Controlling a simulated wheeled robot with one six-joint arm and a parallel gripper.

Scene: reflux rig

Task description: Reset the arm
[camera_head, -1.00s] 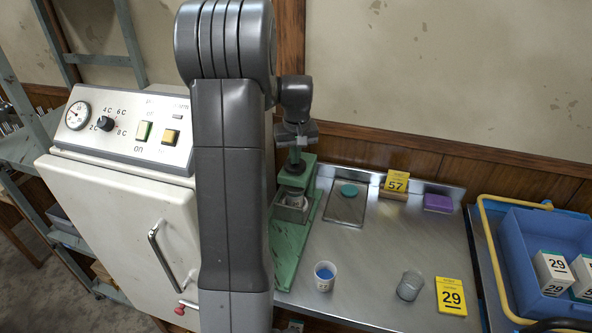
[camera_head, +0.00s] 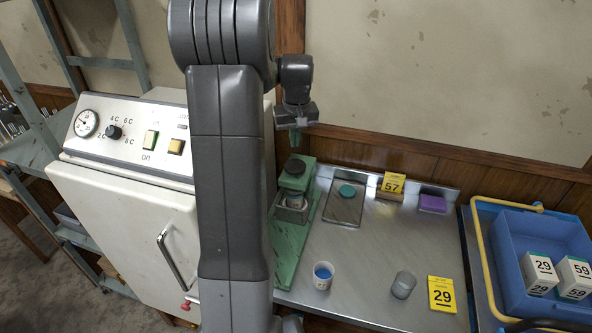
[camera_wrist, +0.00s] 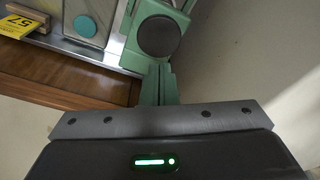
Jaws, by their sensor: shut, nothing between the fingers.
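My gripper (camera_head: 295,139) points down above the green press-like rig (camera_head: 297,178) on the metal bench, with a clear gap under its fingertips. In the wrist view my gripper's green fingers (camera_wrist: 159,84) are closed together and hold nothing. The rig's round dark cap (camera_wrist: 158,36) shows just beyond the fingertips in that view. My arm blocks part of the white cabinet and of the bench's left side in the head view.
The white cabinet (camera_head: 120,200) with dial and buttons stands left. A blue crate (camera_head: 512,235) holds white boxes.

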